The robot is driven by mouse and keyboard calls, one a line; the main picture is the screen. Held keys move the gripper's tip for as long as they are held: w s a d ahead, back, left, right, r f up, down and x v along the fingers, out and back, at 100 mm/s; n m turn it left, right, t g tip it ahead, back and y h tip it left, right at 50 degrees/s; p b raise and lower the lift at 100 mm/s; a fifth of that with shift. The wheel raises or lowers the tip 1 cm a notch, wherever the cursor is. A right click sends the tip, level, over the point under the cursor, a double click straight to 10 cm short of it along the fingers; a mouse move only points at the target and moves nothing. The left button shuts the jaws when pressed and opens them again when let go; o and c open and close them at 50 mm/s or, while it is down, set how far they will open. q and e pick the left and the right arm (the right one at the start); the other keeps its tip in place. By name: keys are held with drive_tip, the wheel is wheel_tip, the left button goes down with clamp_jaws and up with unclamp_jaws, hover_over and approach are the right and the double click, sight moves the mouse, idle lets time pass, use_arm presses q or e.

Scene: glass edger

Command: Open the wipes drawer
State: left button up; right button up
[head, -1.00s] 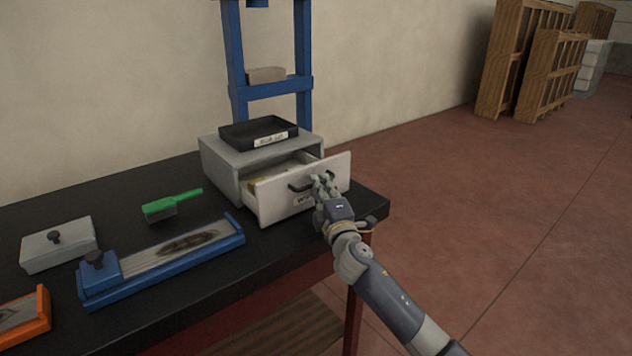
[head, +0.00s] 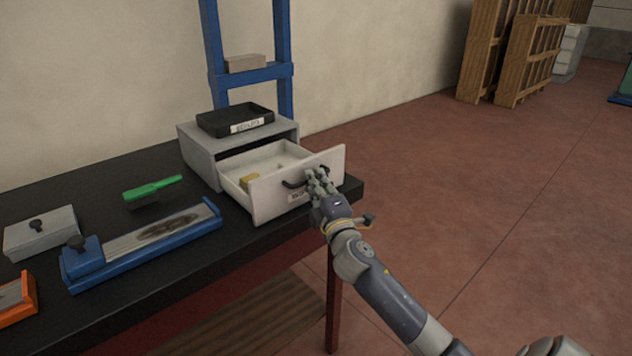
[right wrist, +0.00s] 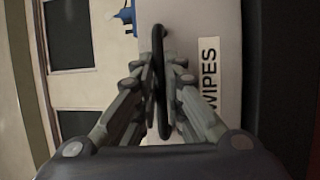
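The wipes drawer (head: 268,200) is a light grey drawer pulled well out of its grey cabinet (head: 203,156) on the black bench. A small yellowish item lies inside it. Its front has a dark bar handle (head: 293,184), and a WIPES label (right wrist: 208,75) shows in the right wrist view. My right gripper (head: 318,184) is at the handle; in the right wrist view its fingers (right wrist: 160,95) are closed on both sides of the dark handle (right wrist: 160,60). My left gripper is not in view.
A black labelled tray (head: 234,122) sits on the cabinet. On the bench (head: 120,190) are a green brush (head: 152,188), a blue-framed stone (head: 145,245), a grey lidded box (head: 40,232) and an orange-framed block (head: 18,298). Red floor is clear at right.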

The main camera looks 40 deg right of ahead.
drive_tip(key=o, duration=0.3)
drive_tip(key=shift+o, duration=0.2)
drive_tip(key=v, duration=1.2)
